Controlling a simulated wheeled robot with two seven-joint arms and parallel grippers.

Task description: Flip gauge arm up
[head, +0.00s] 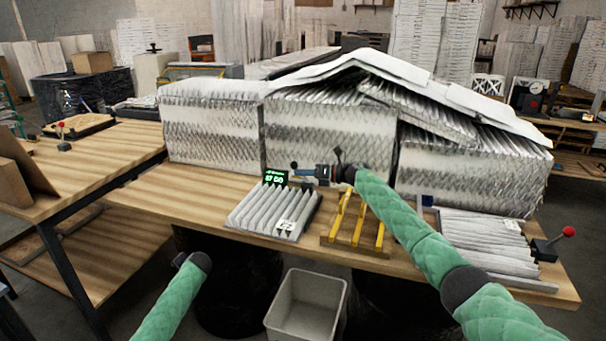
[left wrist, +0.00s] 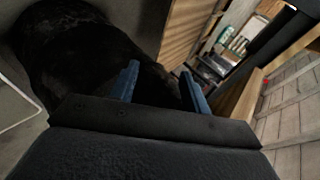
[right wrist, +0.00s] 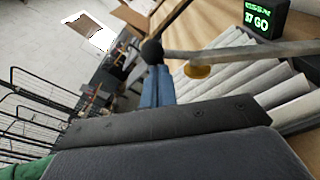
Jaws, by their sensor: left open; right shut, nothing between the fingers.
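The gauge's display box (head: 276,178) glows green on the bench behind a pleated filter (head: 272,211); in the right wrist view the display (right wrist: 264,18) reads "37 GO". The gauge arm (right wrist: 245,54) shows there as a pale bar with a brass disc below it and a dark ball (right wrist: 152,52) at its end. My right gripper (head: 304,173) is shut and empty, its blue fingertips (right wrist: 157,70) close against the ball; I cannot tell whether they touch. My left gripper (left wrist: 158,70) is open and empty, away from the gauge, in front of the bench.
A yellow rack (head: 346,225) stands right of the filter, below my right arm. Further right lie another pleated filter (head: 480,240) and a red-knobbed lever (head: 551,244). Large filter stacks (head: 330,140) line the bench's back. A grey bin (head: 307,306) stands in front.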

